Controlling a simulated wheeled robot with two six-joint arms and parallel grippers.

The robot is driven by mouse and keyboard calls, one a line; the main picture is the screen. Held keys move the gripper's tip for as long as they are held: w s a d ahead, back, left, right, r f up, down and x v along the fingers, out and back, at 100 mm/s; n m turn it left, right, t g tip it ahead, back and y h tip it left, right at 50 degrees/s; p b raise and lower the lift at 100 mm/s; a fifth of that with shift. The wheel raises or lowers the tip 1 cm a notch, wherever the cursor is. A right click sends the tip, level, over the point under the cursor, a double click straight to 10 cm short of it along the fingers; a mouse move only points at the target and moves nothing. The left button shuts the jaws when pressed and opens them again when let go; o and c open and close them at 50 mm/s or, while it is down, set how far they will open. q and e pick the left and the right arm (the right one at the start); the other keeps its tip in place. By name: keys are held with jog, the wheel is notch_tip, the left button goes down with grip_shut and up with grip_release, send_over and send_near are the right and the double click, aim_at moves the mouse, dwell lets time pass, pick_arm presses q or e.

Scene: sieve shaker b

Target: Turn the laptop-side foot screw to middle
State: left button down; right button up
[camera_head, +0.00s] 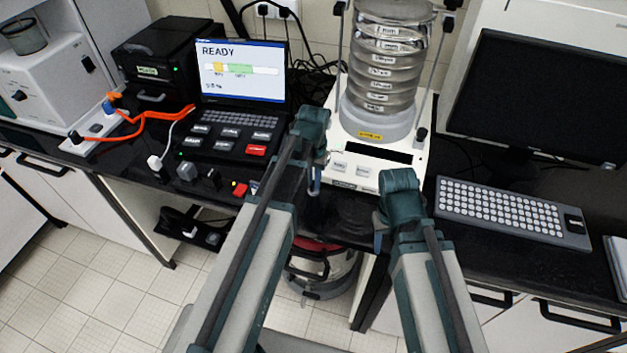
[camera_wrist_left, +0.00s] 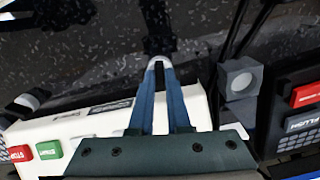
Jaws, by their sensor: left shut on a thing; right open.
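The sieve shaker has a white base (camera_head: 345,172) under a stack of clear sieves (camera_head: 388,60). The laptop (camera_head: 240,72) stands to its left and its screen reads READY. My left gripper (camera_head: 314,188) is beside the base's laptop-side front corner. In the left wrist view, my left gripper (camera_wrist_left: 158,68) has its blue fingers shut on the foot screw (camera_wrist_left: 157,58), of which a pale ring and dark top show at the fingertips. The screw's marking or angle cannot be read. My right gripper (camera_head: 378,240) is open and empty in front of the base, its fingers mostly hidden.
A grey block with a round recess (camera_wrist_left: 240,78) is close to the fingers in the left wrist view. A keyboard (camera_head: 510,212) and a monitor (camera_head: 540,95) are on the right. Orange cables (camera_head: 150,115) and small switches (camera_head: 212,180) are on the left.

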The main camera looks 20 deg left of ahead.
aim_at(313, 184)
pick_arm(q)
jog(key=shift+n, duration=0.9)
jog(key=c, duration=1.2)
grip_release()
jog(key=shift+o, duration=0.2)
jog(key=shift+r, duration=0.15)
notch_tip(313, 184, up, 14)
jog(key=p, duration=1.4)
jog(key=shift+f, duration=0.2)
jog(key=shift+f, duration=0.1)
